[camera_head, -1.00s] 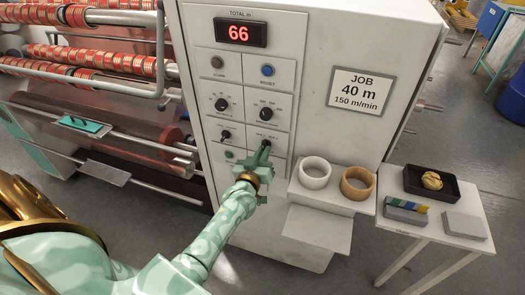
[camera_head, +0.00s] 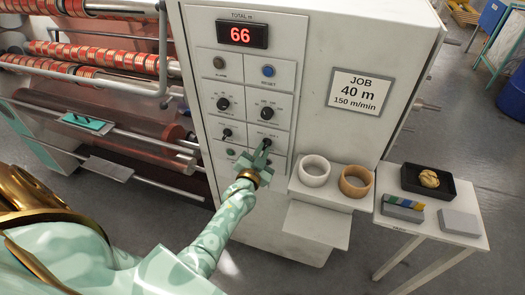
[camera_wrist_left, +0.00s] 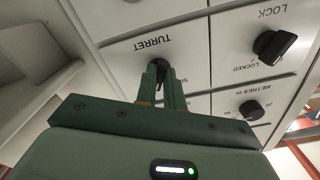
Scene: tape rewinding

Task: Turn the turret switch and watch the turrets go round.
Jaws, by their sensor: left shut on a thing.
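The turret switch is a small black knob (camera_wrist_left: 159,69) under the label TURRET in the left wrist view. My left gripper (camera_wrist_left: 164,76) is shut on it, with the fingertips around the knob. In the head view the turret switch (camera_head: 267,143) sits low on the right of the white control panel, mostly behind my left gripper (camera_head: 263,152). The turrets with red-banded rolls (camera_head: 110,60) are at the upper left, on the machine. My right gripper is not in view.
Other knobs sit close by on the panel: the lock knob (camera_wrist_left: 273,46) and the metres knob (camera_wrist_left: 250,109). A red display (camera_head: 242,35) reads 66. A white ring (camera_head: 314,171) and a brown ring (camera_head: 355,181) stand on a shelf right of my gripper. A side table (camera_head: 400,225) holds a black tray (camera_head: 405,186).

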